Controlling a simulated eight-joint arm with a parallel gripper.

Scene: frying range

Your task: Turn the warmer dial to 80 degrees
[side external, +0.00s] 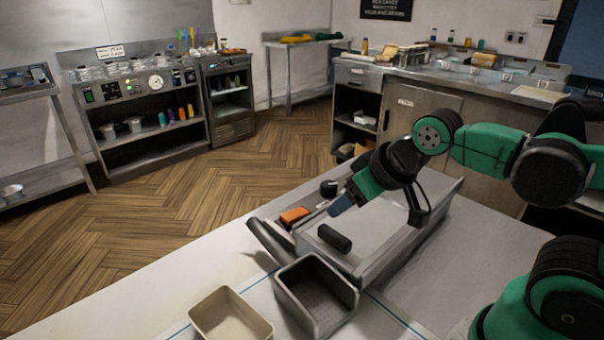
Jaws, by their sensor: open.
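My gripper (340,206), with blue-grey fingers, points down and left over the near steel tray station (385,255). It is open, and nothing shows between its fingers. A small round black thing (328,188) sits at the station's far left edge, just beyond my fingers; it may be a knob, but I cannot tell. No marking for 80 degrees can be read. A white round dial face (156,82) shows on the control panel of the far left counter, well away from my gripper; its numbers are too small to read.
A black cylindrical handle (334,238) lies in the station, and an orange block (294,215) is at its left edge. A dark basket (318,295) and a beige bin (230,315) stand in front. The white worktop (150,300) at left is clear.

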